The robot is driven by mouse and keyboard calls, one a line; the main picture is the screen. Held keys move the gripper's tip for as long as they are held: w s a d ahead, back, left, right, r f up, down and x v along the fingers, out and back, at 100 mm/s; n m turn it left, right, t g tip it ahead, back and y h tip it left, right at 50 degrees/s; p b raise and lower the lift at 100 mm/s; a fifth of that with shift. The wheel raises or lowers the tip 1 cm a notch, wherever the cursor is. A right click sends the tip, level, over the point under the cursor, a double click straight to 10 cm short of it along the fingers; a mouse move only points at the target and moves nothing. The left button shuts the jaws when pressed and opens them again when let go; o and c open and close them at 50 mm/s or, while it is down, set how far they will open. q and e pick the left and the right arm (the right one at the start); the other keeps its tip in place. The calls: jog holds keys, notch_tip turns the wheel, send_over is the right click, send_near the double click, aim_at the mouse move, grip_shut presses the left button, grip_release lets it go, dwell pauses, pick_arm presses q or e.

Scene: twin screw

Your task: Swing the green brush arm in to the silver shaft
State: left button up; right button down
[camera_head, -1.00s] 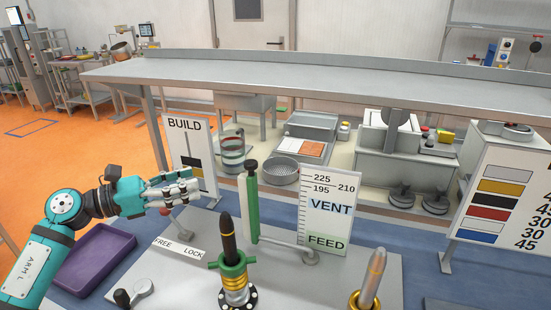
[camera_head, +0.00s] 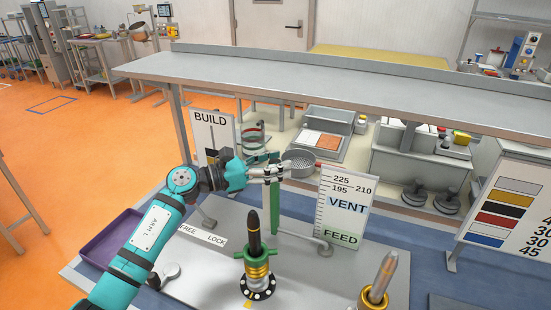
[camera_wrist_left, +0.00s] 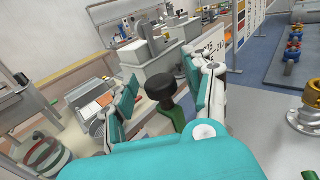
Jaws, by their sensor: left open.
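The green brush arm (camera_head: 275,215) stands upright on a grey bar on the grey plate, its upper end partly hidden by my left gripper (camera_head: 279,171). In the left wrist view its black knob (camera_wrist_left: 159,82) and green body (camera_wrist_left: 173,116) lie between my spread fingers. The left gripper is open around the knob; I cannot tell whether a finger touches it. The silver shaft (camera_head: 383,272) stands in a gold collar at the front right, apart from the brush arm. A dark shaft (camera_head: 254,235) with a green clamp stands nearer the middle. My right gripper is not in view.
A VENT/FEED gauge board (camera_head: 345,208) stands just right of the brush arm. A BUILD board (camera_head: 212,140) is behind my left arm. A FREE/LOCK label (camera_head: 203,236) lies on the plate, and a purple tray (camera_head: 108,242) is at the left.

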pick_arm(q)
jog(key=c, duration=1.1)
grip_shut()
